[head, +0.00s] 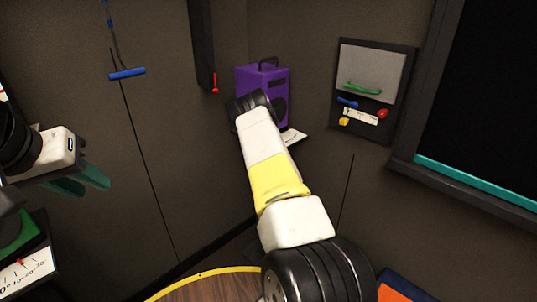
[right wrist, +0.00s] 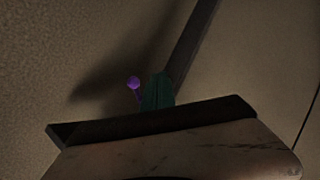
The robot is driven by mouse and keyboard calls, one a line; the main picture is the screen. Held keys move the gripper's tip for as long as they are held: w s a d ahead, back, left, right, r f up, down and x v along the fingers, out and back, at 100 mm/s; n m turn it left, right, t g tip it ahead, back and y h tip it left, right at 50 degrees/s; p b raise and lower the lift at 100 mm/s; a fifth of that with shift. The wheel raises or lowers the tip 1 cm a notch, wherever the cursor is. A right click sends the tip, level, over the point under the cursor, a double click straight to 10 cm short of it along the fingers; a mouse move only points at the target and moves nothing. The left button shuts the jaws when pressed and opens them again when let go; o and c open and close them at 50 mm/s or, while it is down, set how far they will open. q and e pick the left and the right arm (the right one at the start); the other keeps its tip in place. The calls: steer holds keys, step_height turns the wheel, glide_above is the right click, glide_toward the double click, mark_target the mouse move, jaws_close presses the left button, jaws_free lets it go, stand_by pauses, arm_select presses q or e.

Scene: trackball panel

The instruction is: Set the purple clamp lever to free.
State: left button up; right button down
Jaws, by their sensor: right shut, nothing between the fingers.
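The purple clamp lever shows in the right wrist view as a round purple knob (right wrist: 133,83) on a short thin stem. It stands just left of the green fingertips of my right gripper (right wrist: 158,90). These fingers are shut with nothing between them. I cannot tell whether they touch the knob or its stem. In the head view my right arm reaches up the middle, and its gripper and the lever are hidden from sight. My left gripper (head: 84,181) is at the left of the head view, its teal fingers apart and empty.
A purple box with a handle (head: 270,77) is beyond my right wrist. A dark post with a red knob (head: 215,88) hangs left of it. A panel with coloured knobs (head: 374,62) is on the right wall. A round wooden top (head: 205,290) is below.

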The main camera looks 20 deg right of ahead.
steer(key=s+d+r+m+y, duration=0.2)
steer(key=d+r+y, duration=0.6)
steer(key=d, duration=0.1)
steer(key=x, duration=0.9)
steer(key=shift+w+d, duration=0.2)
steer(key=shift+w, duration=0.2)
steer(key=shift+a+r, duration=0.1)
